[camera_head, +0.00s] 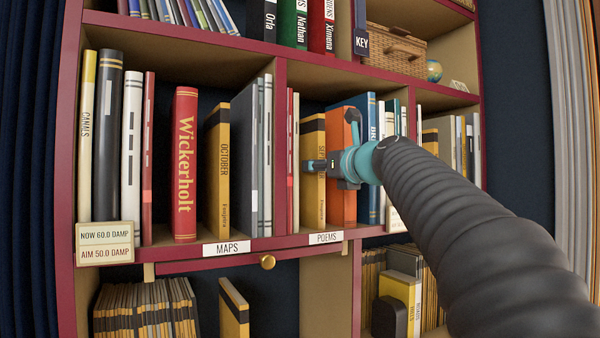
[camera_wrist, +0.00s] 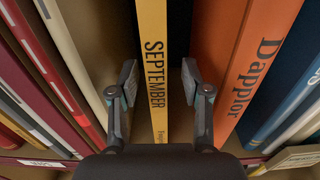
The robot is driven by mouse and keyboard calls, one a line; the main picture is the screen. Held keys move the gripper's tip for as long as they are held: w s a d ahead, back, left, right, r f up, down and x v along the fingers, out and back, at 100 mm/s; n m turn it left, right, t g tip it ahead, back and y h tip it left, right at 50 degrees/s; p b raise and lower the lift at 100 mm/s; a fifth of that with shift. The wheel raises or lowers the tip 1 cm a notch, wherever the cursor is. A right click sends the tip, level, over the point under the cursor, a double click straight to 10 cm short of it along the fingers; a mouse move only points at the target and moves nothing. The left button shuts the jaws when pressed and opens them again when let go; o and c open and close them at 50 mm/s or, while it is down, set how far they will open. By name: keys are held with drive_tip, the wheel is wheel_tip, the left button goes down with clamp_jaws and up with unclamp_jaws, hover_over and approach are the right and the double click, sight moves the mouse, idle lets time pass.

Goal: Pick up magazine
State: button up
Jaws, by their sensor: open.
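A thin magazine with a yellow spine reading SEPTEMBER (camera_wrist: 154,60) stands upright between my fingers in the wrist view. In the head view it shows in the POEMS section (camera_head: 313,205), partly covered by my gripper (camera_head: 322,165). My gripper (camera_wrist: 159,82) is open, with one finger on each side of the spine. Another yellow-spined magazine, OCTOBER (camera_head: 222,180), stands in the MAPS section.
A cream book (camera_wrist: 85,50) is close on the left. The red Wickerholt book (camera_head: 185,165) stands farther left. A divider (camera_head: 280,130) separates MAPS from POEMS. Magazines (camera_head: 145,310) fill the shelf below.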

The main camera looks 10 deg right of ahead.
drive_tip(key=shift+f+x, duration=0.25)
drive_tip(key=shift+x, duration=1.05)
drive_tip(key=shift+f+x, duration=0.2)
drive_tip(key=shift+x, duration=1.1)
drive_tip(key=shift+a, duration=0.15)
clamp_jaws()
drive_tip(key=shift+r, duration=0.1)
